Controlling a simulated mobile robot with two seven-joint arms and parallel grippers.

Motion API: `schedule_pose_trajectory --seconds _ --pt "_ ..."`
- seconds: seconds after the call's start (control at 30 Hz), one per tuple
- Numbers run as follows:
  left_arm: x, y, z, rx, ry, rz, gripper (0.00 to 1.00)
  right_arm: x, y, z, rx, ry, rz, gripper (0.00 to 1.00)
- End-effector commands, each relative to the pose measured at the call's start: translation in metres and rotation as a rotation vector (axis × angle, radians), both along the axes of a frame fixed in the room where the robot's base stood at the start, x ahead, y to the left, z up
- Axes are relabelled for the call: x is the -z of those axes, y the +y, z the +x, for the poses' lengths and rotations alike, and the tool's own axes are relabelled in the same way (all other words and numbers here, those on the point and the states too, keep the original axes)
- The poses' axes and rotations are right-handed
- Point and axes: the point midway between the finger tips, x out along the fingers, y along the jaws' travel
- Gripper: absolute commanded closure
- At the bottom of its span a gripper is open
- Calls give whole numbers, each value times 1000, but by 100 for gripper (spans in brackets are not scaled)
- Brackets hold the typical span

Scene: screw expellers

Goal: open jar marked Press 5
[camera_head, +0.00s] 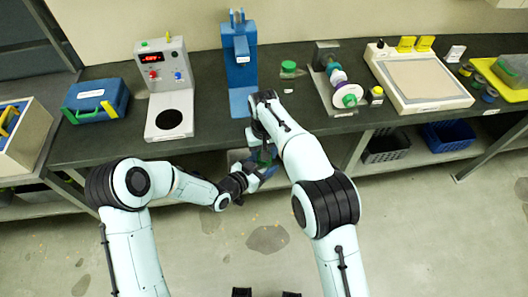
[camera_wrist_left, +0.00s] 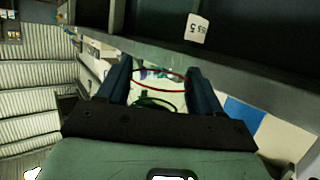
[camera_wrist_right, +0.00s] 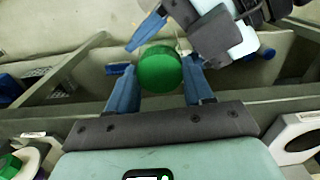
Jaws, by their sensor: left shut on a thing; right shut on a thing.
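A jar with a green lid (camera_wrist_right: 160,70) is held in the air in front of the bench, between my two grippers. In the right wrist view the lid sits between the fingers of my right gripper (camera_wrist_right: 158,72), which is shut on it. My left gripper (camera_wrist_left: 158,82) is shut on the jar body (camera_wrist_left: 160,88), which looks clear with a red ring and a green ring. In the head view the arms partly hide the jar.
On the bench (camera_head: 205,122) stand a blue press (camera_head: 240,60), a grey device with a red display (camera_head: 165,95), a small green-lidded jar (camera_head: 288,66), a screw expeller (camera_head: 335,80) and a framed tray (camera_head: 415,80). The floor in front is open.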

Motion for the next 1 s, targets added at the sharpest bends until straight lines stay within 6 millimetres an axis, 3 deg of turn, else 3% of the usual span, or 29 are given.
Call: schedule_pose_trajectory --seconds 1.0 --pt "-1 0 0 0 -2 0 100 -24 0 0 0 -2 1 85"
